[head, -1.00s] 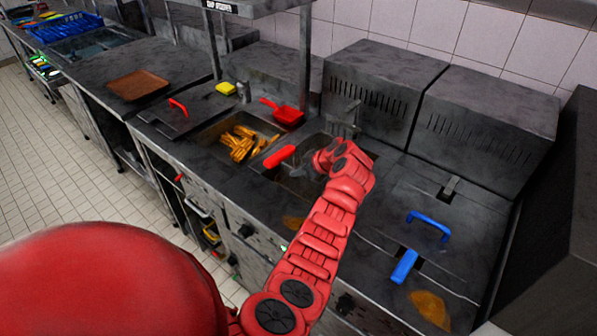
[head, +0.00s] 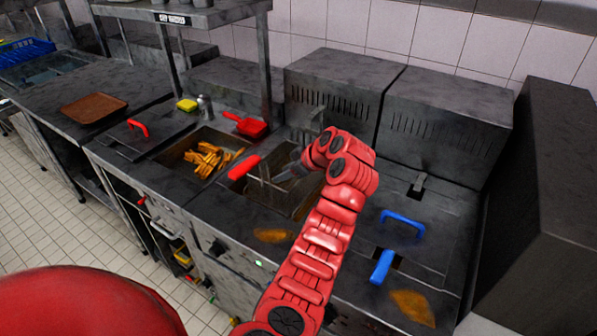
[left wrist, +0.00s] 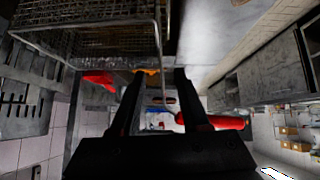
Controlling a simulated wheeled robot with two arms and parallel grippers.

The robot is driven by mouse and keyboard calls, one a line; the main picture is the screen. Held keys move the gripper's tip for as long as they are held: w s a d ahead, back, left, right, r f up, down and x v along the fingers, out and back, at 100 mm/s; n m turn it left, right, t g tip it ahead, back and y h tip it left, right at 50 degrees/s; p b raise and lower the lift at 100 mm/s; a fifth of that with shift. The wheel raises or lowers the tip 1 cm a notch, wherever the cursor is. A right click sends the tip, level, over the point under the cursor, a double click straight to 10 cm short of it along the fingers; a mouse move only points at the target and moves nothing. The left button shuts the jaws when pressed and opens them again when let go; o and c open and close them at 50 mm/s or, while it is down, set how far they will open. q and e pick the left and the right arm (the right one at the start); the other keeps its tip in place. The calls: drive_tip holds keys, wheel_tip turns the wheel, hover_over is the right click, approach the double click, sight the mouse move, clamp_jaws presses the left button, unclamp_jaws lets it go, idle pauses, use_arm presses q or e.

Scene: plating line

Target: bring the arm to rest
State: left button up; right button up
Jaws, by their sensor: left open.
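My left arm reaches over the fryer, and its left gripper (head: 284,173) hangs above the open well, partly hidden by the wrist. In the left wrist view its two dark fingers (left wrist: 158,90) stand apart with nothing clearly held between them. A wire fry basket (head: 265,190) sits in the well, with its red handle (head: 243,167) to the left of the gripper. The basket mesh (left wrist: 90,50) and red handle (left wrist: 215,122) also show in the left wrist view. My right gripper is not in view.
A well with fries (head: 208,160) lies to the left, with a red scoop (head: 246,124) behind it. Lids with blue handles (head: 402,218) are to the right. Fryer backs (head: 335,95) and a tall dark cabinet (head: 548,170) bound the rear and right. A shelf post (head: 265,75) stands behind.

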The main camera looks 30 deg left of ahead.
use_arm(q)
drive_tip(key=v, duration=0.7)
drive_tip(key=shift+p, duration=0.3)
